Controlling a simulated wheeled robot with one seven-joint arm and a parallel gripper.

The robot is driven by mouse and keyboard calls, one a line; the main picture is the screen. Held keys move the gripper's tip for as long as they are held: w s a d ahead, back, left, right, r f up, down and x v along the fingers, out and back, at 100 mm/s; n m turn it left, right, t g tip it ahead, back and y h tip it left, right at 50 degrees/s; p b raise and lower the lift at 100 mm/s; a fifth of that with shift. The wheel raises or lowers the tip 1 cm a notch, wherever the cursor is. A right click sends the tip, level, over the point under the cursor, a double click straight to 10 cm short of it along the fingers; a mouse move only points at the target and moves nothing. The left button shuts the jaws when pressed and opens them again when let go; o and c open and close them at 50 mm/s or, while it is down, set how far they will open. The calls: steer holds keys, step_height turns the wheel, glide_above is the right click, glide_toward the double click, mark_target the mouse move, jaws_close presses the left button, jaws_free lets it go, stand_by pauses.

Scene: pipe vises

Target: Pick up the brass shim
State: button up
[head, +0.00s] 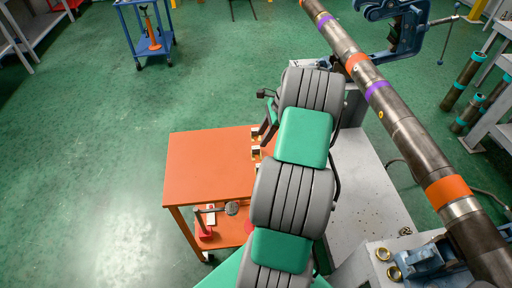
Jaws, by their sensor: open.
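Small brass-coloured pieces (256,153) with dark and pale parts sit in a row along the right side of the orange table top (205,165). They are too small to tell which one is the brass shim, and my arm hides part of that area. My gripper (264,131) shows only partly, as dark parts at the left of my arm, just above the far right edge of the table. It is open, and I see nothing held in it. Its distance from the brass pieces is unclear.
A long pipe (400,122) with coloured bands runs diagonally at the right, held by a blue vise (400,22). A grey bench (365,190) stands right of my arm. A red-based tool (205,229) is on the table's lower shelf.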

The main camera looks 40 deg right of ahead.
mark_target(256, 147)
steer(key=x, duration=0.6)
steer(key=shift+p, duration=0.4)
jaws_close()
